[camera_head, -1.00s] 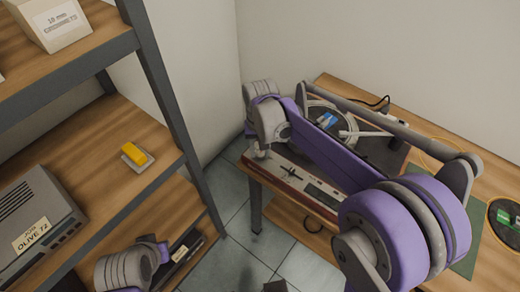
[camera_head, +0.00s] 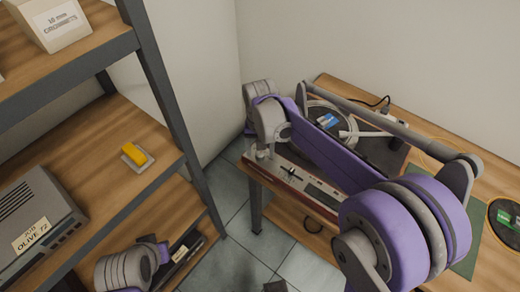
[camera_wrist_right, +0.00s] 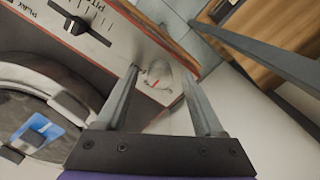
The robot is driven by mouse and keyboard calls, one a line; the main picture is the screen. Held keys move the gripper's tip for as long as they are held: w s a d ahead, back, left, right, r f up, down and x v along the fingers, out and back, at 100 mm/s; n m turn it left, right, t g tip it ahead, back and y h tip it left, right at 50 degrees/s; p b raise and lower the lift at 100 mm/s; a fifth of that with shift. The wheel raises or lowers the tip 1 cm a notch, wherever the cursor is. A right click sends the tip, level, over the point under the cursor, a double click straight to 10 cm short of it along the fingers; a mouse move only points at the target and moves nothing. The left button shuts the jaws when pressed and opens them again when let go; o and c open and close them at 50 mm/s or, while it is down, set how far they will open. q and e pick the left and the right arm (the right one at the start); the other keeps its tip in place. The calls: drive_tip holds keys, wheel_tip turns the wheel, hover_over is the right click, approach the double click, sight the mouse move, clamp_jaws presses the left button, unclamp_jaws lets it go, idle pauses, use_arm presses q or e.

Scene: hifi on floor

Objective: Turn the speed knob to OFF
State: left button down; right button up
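The speed knob (camera_wrist_right: 158,76) is a small pale round knob with a red line, near the corner of the turntable's front panel (camera_wrist_right: 112,62) in the right wrist view. My right gripper (camera_wrist_right: 160,78) is open, with one finger on each side of the knob and gaps showing between. In the head view my right gripper (camera_head: 262,152) is at the left end of the turntable (camera_head: 318,187), where the wrist and fingers hide the knob. My left wrist shows at the lower left of the head view; its fingers are not visible.
A pitch slider (camera_wrist_right: 76,25) is beside the knob on the panel. A blue card (camera_wrist_right: 38,130) lies on the platter. The shelf (camera_head: 110,120) on the left holds a yellow block (camera_head: 134,153) and a grey device (camera_head: 35,218). Tiled floor lies between shelf and table (camera_head: 325,86).

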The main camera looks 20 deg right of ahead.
sight(260, 154)
wheel_tip(260, 154, up, 11)
drive_tip(key=shift+p, duration=0.4)
drive_tip(key=shift+f, duration=0.1)
idle(0.5)
